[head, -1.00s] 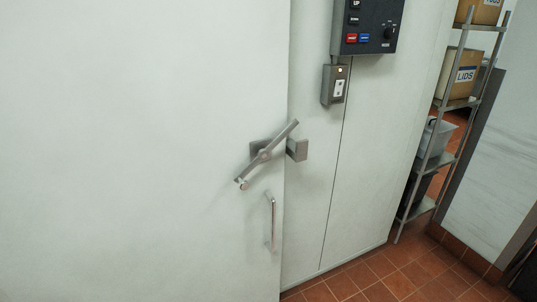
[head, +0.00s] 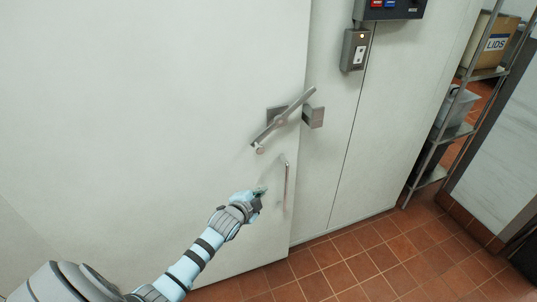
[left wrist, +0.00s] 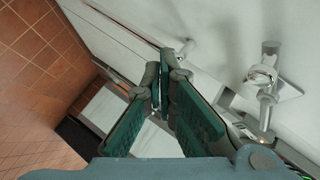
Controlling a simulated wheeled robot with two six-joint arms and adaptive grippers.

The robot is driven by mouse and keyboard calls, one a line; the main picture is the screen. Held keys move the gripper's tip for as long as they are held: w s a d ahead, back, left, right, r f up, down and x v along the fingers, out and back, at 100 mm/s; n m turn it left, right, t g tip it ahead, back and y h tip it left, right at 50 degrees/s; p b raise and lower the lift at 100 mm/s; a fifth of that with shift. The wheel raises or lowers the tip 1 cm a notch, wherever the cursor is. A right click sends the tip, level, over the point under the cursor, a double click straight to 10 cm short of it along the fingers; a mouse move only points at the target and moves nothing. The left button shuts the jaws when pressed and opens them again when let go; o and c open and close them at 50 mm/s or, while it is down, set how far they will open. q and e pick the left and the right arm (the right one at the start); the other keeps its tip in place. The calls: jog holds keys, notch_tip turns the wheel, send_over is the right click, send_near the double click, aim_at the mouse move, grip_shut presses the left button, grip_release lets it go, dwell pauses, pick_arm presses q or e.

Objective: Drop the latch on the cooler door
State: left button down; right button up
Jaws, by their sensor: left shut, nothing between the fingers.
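The white cooler door (head: 150,90) fills the left and middle of the head view and looks closed against the frame. Its grey metal latch bar (head: 291,111) is tilted, upper end to the right and lower end with a round knob to the left. A grey bracket-like catch (head: 313,117) sits on the frame beside the bar's upper part. My left gripper (head: 262,191) is below the latch, just left of the vertical pull handle (head: 286,186). In the left wrist view its green-padded fingers (left wrist: 166,66) meet near the tips, empty. My right gripper is out of view.
A switch box (head: 355,50) and a dark control panel (head: 390,8) are on the wall right of the door. A metal shelf rack (head: 432,150) with boxes stands further right. The red tiled floor (head: 390,252) is clear in front.

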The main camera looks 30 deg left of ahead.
pick_arm(q)
notch_tip(320, 180, up, 9)
jog(key=w+d+m+t, duration=0.1)
jog(key=d+m, duration=0.1)
jog(key=m, duration=0.7)
jog(key=shift+r, duration=0.15)
jog(key=shift+w, duration=0.15)
jog(key=d+b+x, duration=0.1)
jog(key=b+x, duration=0.3)
jog(key=x, duration=0.6)
jog(key=a, duration=0.1)
jog(key=s+a+r+p, duration=0.1)
jog(key=s+a+p, duration=0.1)
jog(key=shift+s+a+r, duration=0.15)
jog(key=shift+s+r, duration=0.1)
jog(key=shift+r, duration=0.15)
jog(key=shift+w, duration=0.1)
jog(key=shift+p, duration=0.3)
